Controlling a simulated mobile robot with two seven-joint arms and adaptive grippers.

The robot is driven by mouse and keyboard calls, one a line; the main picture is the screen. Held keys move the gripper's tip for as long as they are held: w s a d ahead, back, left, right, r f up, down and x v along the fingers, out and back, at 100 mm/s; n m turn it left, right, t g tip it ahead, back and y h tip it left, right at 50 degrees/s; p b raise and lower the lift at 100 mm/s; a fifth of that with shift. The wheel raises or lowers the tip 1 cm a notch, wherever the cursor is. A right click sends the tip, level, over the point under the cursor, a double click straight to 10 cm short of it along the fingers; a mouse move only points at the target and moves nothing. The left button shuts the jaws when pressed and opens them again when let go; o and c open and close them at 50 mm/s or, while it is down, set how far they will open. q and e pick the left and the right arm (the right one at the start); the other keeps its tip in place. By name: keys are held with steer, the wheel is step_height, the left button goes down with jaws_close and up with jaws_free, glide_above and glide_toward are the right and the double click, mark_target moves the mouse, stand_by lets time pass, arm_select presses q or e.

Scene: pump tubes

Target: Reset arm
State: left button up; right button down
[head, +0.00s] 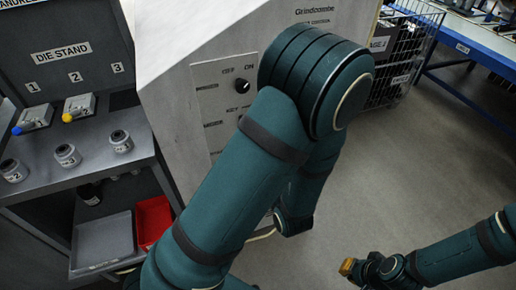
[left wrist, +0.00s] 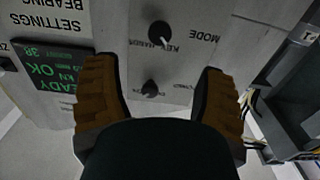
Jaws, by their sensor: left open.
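My left gripper (left wrist: 158,67) shows in the left wrist view. Its two orange-brown fingers are wide apart with nothing between them, in front of a grey control panel (left wrist: 190,70). Two black knobs, an upper one (left wrist: 160,33) and a lower one (left wrist: 150,88), show beyond and between the fingers; no contact is visible. In the head view my green left arm (head: 225,180) crosses the middle and hides its gripper. My right gripper (head: 347,267) is at the lower right, over the floor. Only its small orange tip shows, so its jaws cannot be made out.
A pale machine cabinet (head: 160,50) with a black knob (head: 240,86) stands behind my left arm. At left is a die stand (head: 60,45) with several small parts, above a red tray (head: 152,222). A wire rack (head: 405,60) and blue-edged table (head: 470,45) stand at upper right. The right floor is clear.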

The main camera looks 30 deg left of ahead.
stand_by(0.3)
arm_select(q)
steer(key=d+f+m+g+h, duration=0.2)
steer(key=f+h, duration=0.3)
steer(key=f, duration=0.3)
steer(key=d+f+m+g+h, duration=0.25)
steer(key=f+h, duration=0.25)
steer(key=f, duration=0.4)
steer(key=s+d+f+m+g+h, duration=0.3)
steer(key=s+d+f+g+h, duration=0.2)
steer(key=s+d+f+h, duration=0.1)
steer(key=s+d+h, duration=0.1)
steer(key=s+d, duration=0.1)
steer(key=s, duration=0.1)
steer(key=shift+d+m+h, duration=0.2)
steer(key=shift+m+h, duration=0.1)
steer(key=shift+m, duration=0.05)
